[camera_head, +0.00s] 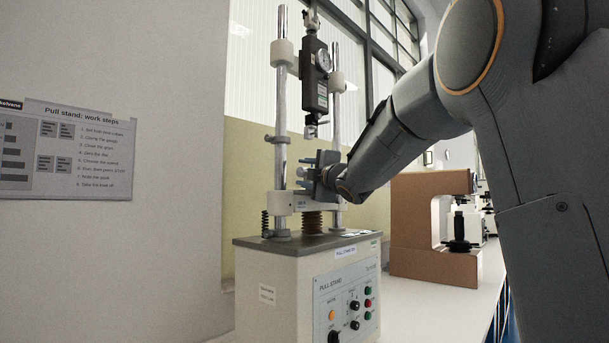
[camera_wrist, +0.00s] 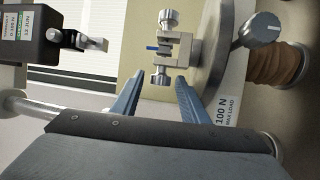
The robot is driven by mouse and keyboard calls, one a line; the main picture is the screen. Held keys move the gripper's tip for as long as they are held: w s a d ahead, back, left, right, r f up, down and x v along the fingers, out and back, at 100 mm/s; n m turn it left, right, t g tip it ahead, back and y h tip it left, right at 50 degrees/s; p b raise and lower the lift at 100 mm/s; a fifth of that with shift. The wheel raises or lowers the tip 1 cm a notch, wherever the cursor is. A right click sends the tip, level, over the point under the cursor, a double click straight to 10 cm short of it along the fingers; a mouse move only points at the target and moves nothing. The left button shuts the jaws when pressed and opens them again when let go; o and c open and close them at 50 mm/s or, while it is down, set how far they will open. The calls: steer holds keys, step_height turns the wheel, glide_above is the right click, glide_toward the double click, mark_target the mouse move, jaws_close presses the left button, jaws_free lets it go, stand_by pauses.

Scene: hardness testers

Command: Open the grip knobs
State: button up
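In the wrist view, the lower grip (camera_wrist: 182,47) of the pull stand has two ridged metal knobs on opposite sides, a far knob (camera_wrist: 168,18) and a near knob (camera_wrist: 160,75). A small blue piece (camera_wrist: 152,47) shows at its jaws. My gripper (camera_wrist: 159,80) is open, its two blue fingers on either side of the near knob; I cannot tell whether they touch it. The upper grip (camera_wrist: 88,41) hangs under the force gauge. In the head view, my gripper (camera_head: 308,172) is at the crosshead of the pull stand (camera_head: 270,290), partly hiding the lower grip.
The force gauge (camera_head: 315,75) hangs between two metal columns, above my gripper. A metal lever knob (camera_wrist: 258,31) sticks out beside the lower grip. A brown instrument (camera_head: 415,225) stands on the bench to the right. A work-steps poster (camera_head: 75,150) is on the left wall.

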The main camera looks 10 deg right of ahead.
steer(key=shift+r+g+p, duration=0.2)
steer(key=shift+g+p, duration=0.2)
steer(key=shift+p, duration=2.05)
steer(key=g+p, duration=0.1)
steer(key=p, duration=0.7)
steer(key=n+g+h+p, duration=0.1)
steer(key=g+p, duration=0.1)
steer(key=p, duration=0.6)
steer(key=shift+r+n, duration=0.3)
steer(key=shift+r, duration=0.05)
steer(key=shift+s+g, duration=0.3)
steer(key=b+v, duration=0.1)
steer(key=v, duration=0.6)
steer(key=s+f+m+g+h, duration=0.1)
steer(key=s+f+m, duration=0.3)
steer(key=f, duration=0.5)
steer(key=s+d+f+m+g+h+b, duration=0.1)
steer(key=s+f+m+g+h, duration=0.1)
steer(key=s+f+m, duration=0.3)
steer(key=s+d+f+m+g+h+b, duration=0.1)
steer(key=s+f+m+g, duration=0.2)
steer(key=f, duration=0.9)
steer(key=shift+s+d+f+m+h, duration=0.3)
steer(key=shift+s+m, duration=0.5)
steer(key=shift+s, duration=1.05)
steer(key=shift+a+f, duration=0.1)
